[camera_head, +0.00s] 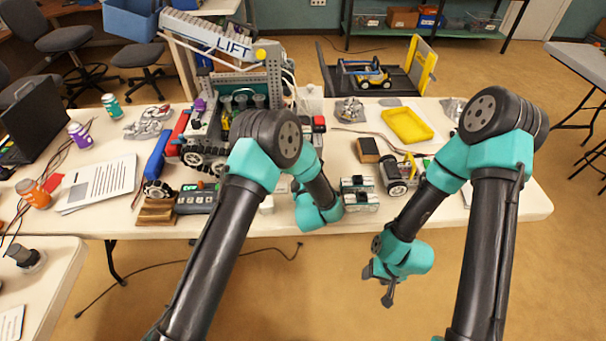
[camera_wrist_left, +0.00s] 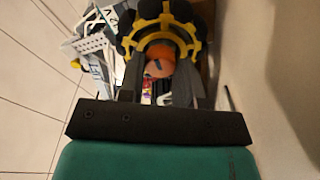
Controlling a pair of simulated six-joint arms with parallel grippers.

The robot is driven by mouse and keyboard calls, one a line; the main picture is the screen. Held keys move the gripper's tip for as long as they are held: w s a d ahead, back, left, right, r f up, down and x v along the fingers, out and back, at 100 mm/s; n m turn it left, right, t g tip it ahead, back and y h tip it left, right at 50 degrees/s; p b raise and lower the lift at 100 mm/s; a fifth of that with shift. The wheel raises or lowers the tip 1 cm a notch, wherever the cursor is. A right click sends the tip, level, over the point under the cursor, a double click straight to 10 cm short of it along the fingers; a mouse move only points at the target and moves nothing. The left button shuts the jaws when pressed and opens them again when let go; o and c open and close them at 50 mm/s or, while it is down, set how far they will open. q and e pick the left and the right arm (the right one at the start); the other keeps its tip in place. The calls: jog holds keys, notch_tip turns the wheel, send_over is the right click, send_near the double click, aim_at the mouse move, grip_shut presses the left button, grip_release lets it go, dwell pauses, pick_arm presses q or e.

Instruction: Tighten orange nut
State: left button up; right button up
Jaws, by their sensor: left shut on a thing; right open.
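The orange nut (camera_wrist_left: 160,58) shows in the left wrist view, at the centre of a yellow-rimmed dark wheel (camera_wrist_left: 195,45). My left gripper (camera_wrist_left: 163,74) is shut on the nut, one finger on each side of it. In the head view, the nut and my left fingertips are hidden behind my own left arm, which reaches to the table's front edge. My right gripper (camera_head: 387,285) is open and empty. It hangs in front of the table, below the level of its top, away from the nut.
The white table (camera_head: 95,215) carries a large LIFT robot (camera_head: 235,85), a grey controller box (camera_head: 197,200), a yellow tray (camera_head: 407,125) and a small wheeled robot (camera_head: 398,178).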

pick_arm(q)
jog(key=shift+m, duration=0.7)
jog(key=o, duration=0.9)
jog(key=s+d, duration=0.2)
jog(key=s, duration=1.5)
jog(key=shift+s, duration=0.15)
jog(key=shift+f, duration=0.1)
